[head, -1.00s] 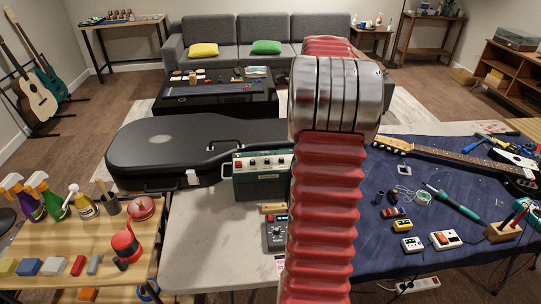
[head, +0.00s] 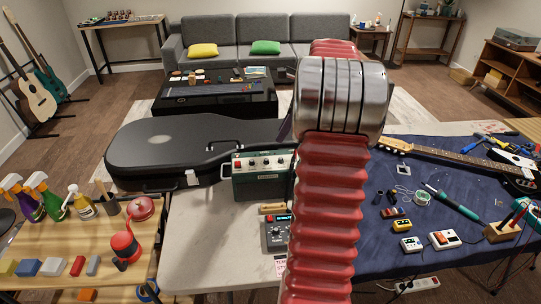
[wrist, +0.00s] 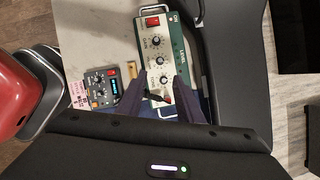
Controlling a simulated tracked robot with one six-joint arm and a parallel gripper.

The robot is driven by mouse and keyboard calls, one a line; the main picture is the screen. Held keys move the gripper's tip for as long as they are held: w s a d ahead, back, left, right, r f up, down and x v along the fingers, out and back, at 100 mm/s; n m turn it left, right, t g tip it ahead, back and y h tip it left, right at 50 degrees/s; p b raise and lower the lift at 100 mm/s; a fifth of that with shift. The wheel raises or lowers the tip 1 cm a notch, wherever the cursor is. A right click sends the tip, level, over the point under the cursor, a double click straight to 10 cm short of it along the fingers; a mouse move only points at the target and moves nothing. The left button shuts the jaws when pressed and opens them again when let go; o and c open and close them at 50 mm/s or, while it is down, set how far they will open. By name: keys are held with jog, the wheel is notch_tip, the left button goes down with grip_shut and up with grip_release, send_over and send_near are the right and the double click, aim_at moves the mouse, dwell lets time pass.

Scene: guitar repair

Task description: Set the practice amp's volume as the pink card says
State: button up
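The practice amp (head: 262,174) is a green box with a pale knob panel and a red switch. It stands on the pale table in front of the guitar case; my arm hides its right end in the head view. In the wrist view the amp (wrist: 181,60) shows its row of black knobs (wrist: 162,61). My gripper (wrist: 160,87) has two dark fingers spread apart over the panel's lower end, with a knob showing between them; contact is unclear. The pink card (wrist: 80,95) lies beside the pedal, its writing too small to read. It also shows partly in the head view (head: 280,267).
A dark pedal with a lit display (head: 277,233) and a small wooden piece (head: 271,208) sit before the amp. The black guitar case (head: 165,150) is close behind. A blue mat (head: 440,220) with tools and pedals lies right. The pale table is clear left of the pedal.

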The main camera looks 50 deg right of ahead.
aim_at(267, 160)
jog(key=x, duration=1.2)
jog(key=shift+f, duration=0.25)
jog(key=shift+c, duration=0.4)
grip_shut()
